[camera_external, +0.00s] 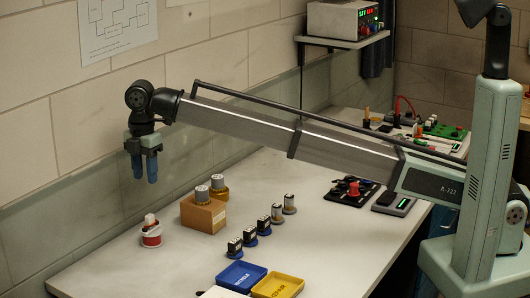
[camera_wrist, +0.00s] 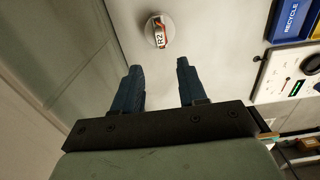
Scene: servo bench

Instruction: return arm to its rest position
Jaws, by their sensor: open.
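My gripper (camera_external: 145,168) hangs from the end of my long outstretched arm, high above the far left part of the bench and near the wall. Its two blue fingers point down, apart and with nothing between them. In the wrist view my gripper (camera_wrist: 160,80) also shows two separate blue fingers with bare bench between them. A small red and white item (camera_external: 151,232) stands on the bench below the gripper. In the wrist view it is a round piece marked R2 (camera_wrist: 159,32), beyond the fingertips.
A wooden block (camera_external: 203,214) with cylinders stands right of the red and white item. Several small servos (camera_external: 263,226) stand in a row. A blue tray (camera_external: 241,277) and a yellow tray (camera_external: 278,286) lie at the front. The wall (camera_external: 60,130) is close behind the gripper.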

